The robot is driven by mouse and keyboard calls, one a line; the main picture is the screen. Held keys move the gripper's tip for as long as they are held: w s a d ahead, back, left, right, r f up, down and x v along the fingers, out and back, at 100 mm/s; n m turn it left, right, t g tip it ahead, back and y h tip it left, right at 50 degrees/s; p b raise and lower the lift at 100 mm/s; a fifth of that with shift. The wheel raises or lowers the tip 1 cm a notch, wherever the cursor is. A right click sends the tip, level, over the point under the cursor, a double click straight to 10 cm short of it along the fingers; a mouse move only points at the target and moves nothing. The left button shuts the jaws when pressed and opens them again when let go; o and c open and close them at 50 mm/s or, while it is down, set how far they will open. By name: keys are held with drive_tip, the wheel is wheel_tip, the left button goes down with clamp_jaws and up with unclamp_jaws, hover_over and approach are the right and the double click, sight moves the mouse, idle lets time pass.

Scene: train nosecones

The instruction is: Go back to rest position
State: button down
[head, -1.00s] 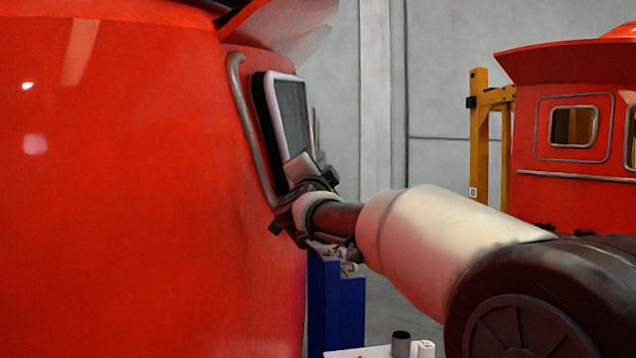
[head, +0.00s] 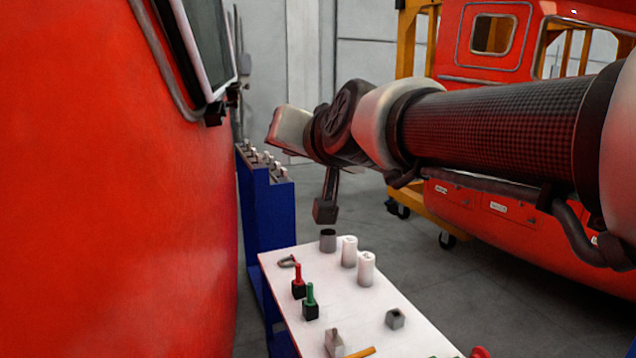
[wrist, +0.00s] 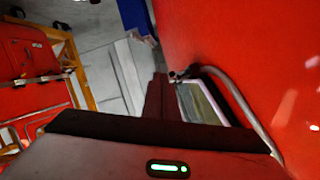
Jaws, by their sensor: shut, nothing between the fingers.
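My gripper (head: 325,212) hangs in the air above the far end of the white table, its dark fingers pointing down, shut and empty. The fingers also show in the wrist view (wrist: 160,92), pressed together as one dark shape. The red nosecone (head: 120,200) stands at the left with a grey handrail (head: 166,60) beside its white-framed window (head: 205,45). My gripper is apart from the nosecone, to its right. The wrist view also shows the handrail (wrist: 240,105) and the window (wrist: 200,103) beyond the fingers.
The white table (head: 277,270) below holds white cylinders (head: 366,269), a grey cup (head: 328,240), red and green handled tools (head: 311,302) and small grey blocks. A blue stand (head: 268,210) is behind it. A second red nosecone (head: 500,215) with a yellow frame (head: 412,45) stands right.

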drive_tip(key=s+d+f+g+h+p, duration=0.2)
drive_tip(key=s+d+f+g, duration=0.2)
drive_tip(key=s+d+f, duration=0.4)
drive_tip(key=s+d+f+g+h+p, duration=0.2)
drive_tip(key=s+d+f, duration=0.7)
drive_tip(key=s, duration=0.6)
drive_tip(key=shift+d+f+n+g+h, duration=0.3)
drive_tip(key=shift+d+g+h, duration=0.25)
drive_tip(key=shift+g, duration=0.45)
